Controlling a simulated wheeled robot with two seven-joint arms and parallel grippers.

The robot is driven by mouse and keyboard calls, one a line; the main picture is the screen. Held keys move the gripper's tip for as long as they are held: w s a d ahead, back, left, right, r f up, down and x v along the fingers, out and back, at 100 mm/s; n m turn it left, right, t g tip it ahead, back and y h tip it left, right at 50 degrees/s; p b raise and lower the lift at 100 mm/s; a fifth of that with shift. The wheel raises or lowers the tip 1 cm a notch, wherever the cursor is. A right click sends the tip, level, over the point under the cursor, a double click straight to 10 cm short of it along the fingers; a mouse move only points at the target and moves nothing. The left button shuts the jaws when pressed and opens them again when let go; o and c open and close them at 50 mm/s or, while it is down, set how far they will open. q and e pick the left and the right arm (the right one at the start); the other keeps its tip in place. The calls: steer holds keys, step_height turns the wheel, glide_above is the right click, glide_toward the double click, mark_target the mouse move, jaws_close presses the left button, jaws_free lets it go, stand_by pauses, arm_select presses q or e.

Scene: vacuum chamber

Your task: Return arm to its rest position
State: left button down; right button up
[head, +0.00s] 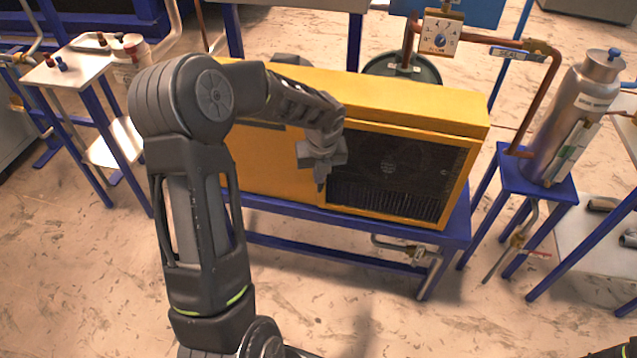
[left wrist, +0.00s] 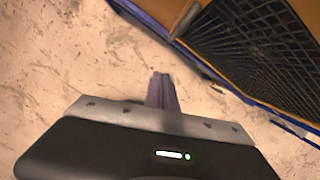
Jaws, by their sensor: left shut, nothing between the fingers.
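My left arm comes in from the left in the head view, bent at the elbow, with its forearm reaching right in front of a yellow machine (head: 400,100). My left gripper (head: 321,184) points down in front of the machine, beside the left edge of its dark grille. The gripper is shut and holds nothing. In the left wrist view its fingers (left wrist: 161,92) are together over bare floor. The machine's grille (left wrist: 258,45) shows at the upper right there. I cannot tell the exact gap between gripper and machine. My right gripper is not in view.
The machine stands on a blue frame table (head: 455,228). A silver cylinder (head: 575,115) stands on a blue stand at the right, with copper pipe beside it. A small white-topped table (head: 75,72) holds small items at the left. The floor (head: 360,310) in front is clear.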

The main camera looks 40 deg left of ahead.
arm_select(q)
steer(key=shift+d+r, duration=0.1)
steer(key=shift+r, duration=0.15)
stand_by(0.5)
steer(key=s+d+f+n+t+h, duration=0.1)
steer(key=d+f+n+h, duration=0.2)
steer(key=d+f+n, duration=0.55)
steer(key=s+d+f+n+t+h, duration=0.15)
steer(key=d+f+n, duration=0.25)
steer(key=d+n, duration=0.9)
steer(key=s+d+f+n+g+h, duration=0.1)
steer(key=s+d+f, duration=0.4)
steer(key=s, duration=0.5)
steer(key=s+d+f+n+g, duration=0.3)
steer(key=s+d+f+n, duration=0.2)
steer(key=s, duration=0.5)
steer(key=shift+s+d+n+h, duration=0.15)
steer(key=shift+s+n+h, duration=0.25)
steer(key=shift+n, duration=0.25)
